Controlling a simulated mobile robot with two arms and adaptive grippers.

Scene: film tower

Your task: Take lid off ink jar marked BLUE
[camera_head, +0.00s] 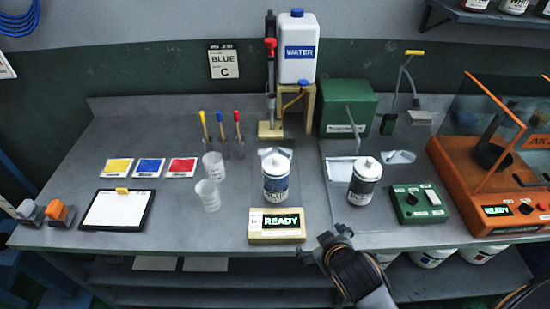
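A white jar with a dark blue label (276,188) stands upright on the bench behind the green READY display, its pale top on. A second jar with a dark label (364,186) stands to its right, also topped. I cannot read BLUE on either label. Under the bench top, a white tub with a blue mark (431,258) is partly hidden by the bench edge. My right arm's dark end with orange bands (340,255) is at the front edge, below and between the two jars, touching neither. My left gripper is not in view.
A WATER tank (298,50), a green box (350,105) and an orange machine (500,150) stand at the back and right. Clear cups (207,194) are left of the jars. A red-marked tub (482,254) sits below.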

